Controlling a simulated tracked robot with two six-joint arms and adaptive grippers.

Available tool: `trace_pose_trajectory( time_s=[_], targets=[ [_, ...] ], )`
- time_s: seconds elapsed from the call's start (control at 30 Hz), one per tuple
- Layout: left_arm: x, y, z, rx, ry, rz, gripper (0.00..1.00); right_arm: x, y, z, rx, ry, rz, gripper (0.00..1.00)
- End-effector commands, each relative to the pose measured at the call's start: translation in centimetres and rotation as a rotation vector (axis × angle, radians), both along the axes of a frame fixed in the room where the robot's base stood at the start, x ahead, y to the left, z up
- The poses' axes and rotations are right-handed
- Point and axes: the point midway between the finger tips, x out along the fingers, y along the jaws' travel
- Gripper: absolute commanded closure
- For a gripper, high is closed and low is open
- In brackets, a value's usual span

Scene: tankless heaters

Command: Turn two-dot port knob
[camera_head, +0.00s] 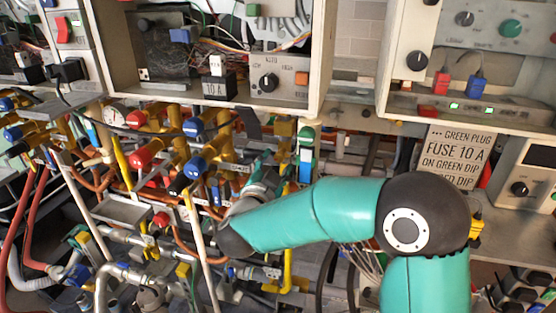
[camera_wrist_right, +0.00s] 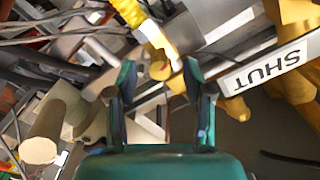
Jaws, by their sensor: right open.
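I cannot tell which knob carries two dots; no such marking is readable. Several red and blue capped port fittings, such as a red one (camera_head: 148,153) and a blue one (camera_head: 195,167), sit on the yellow and brass pipework. My right gripper (camera_head: 266,172) is among these pipes, right of the blue fitting, partly hidden by its own wrist. In the right wrist view the gripper (camera_wrist_right: 158,80) is open, with metal piping and a yellow part (camera_wrist_right: 160,70) beyond its fingers. I see no contact between fingers and knob. My left gripper is out of view.
A SHUT label (camera_wrist_right: 262,68) is right of the fingers. A beige cylinder (camera_wrist_right: 46,135) is at left. Above the pipes hang heater boxes with a black knob (camera_head: 268,82) and another black knob (camera_head: 417,61). A fuse sign (camera_head: 452,158) hangs at right. Pipes crowd the gripper.

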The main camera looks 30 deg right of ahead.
Motion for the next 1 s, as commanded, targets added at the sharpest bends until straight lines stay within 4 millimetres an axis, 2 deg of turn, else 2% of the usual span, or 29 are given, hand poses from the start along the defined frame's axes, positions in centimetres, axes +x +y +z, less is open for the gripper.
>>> trace_pose_trajectory(
  time_s=[0.03, 0.2, 0.4, 0.6, 1.0],
  targets=[
    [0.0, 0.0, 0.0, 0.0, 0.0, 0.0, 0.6, -0.6, 1.0, 0.0, 0.001, 0.001, 0.006, 0.49],
    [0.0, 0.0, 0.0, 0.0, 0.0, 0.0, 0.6, -2.9, 3.7, 0.0, 0.001, 0.001, 0.006, 0.49],
    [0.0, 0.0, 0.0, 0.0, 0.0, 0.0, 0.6, -4.9, 6.0, -0.1, 0.002, 0.001, 0.004, 0.49],
    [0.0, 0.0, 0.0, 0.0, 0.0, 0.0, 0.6, -5.7, 6.8, -0.2, 0.002, 0.003, 0.001, 0.49],
    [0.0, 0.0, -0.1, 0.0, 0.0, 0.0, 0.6, -5.7, 6.8, -0.2, 0.001, 0.002, 0.0, 0.49]
  ],
)
